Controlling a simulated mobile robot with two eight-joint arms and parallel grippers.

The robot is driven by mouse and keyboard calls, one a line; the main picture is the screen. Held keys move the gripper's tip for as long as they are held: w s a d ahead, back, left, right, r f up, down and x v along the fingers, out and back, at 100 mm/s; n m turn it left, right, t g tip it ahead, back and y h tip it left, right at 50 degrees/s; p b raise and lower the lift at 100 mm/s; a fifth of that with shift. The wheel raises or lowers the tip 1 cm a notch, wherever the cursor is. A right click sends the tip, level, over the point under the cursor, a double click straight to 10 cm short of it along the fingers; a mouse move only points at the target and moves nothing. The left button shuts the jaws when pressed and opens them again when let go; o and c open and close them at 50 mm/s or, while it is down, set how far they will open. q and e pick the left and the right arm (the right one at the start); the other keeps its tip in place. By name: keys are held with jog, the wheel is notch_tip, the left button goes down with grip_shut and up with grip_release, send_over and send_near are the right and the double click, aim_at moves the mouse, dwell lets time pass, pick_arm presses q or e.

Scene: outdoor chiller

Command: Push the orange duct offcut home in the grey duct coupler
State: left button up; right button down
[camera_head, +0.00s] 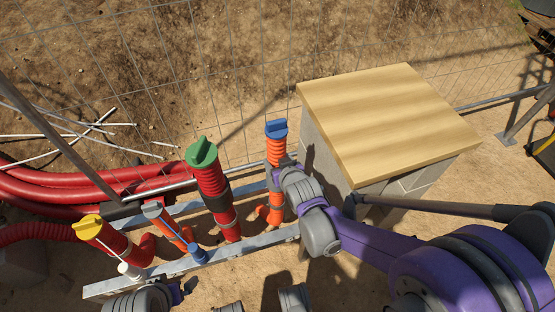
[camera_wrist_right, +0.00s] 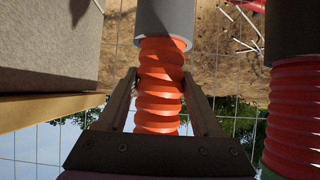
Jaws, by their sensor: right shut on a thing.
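The orange duct offcut (camera_head: 276,150) is a corrugated tube standing upright under a blue cap (camera_head: 276,128). The grey duct coupler (camera_head: 270,178) is around its lower end, partly hidden by my right gripper (camera_head: 279,165). In the right wrist view, my right gripper (camera_wrist_right: 160,88) is shut on the offcut (camera_wrist_right: 160,110), one finger on each side. The coupler (camera_wrist_right: 165,22) shows beyond the fingertips there, with the offcut running into its mouth. How deep the offcut sits cannot be told. Part of my left arm shows at the bottom left; its gripper (camera_head: 184,289) is unclear.
A green-capped red duct (camera_head: 210,180) stands left of the offcut, then a thin orange duct (camera_head: 170,228) and a yellow-capped red duct (camera_head: 105,237). They stand along a metal rail (camera_head: 240,246). A wood-topped block stand (camera_head: 390,110) is close on the right. A wire fence stands behind.

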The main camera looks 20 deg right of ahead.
jog(key=shift+f+b, duration=0.5)
jog(key=shift+f, duration=0.2)
jog(key=shift+f+b, duration=0.35)
jog(key=shift+r, duration=0.1)
grip_release()
jog(key=p+v, duration=0.4)
jog(key=v, duration=0.3)
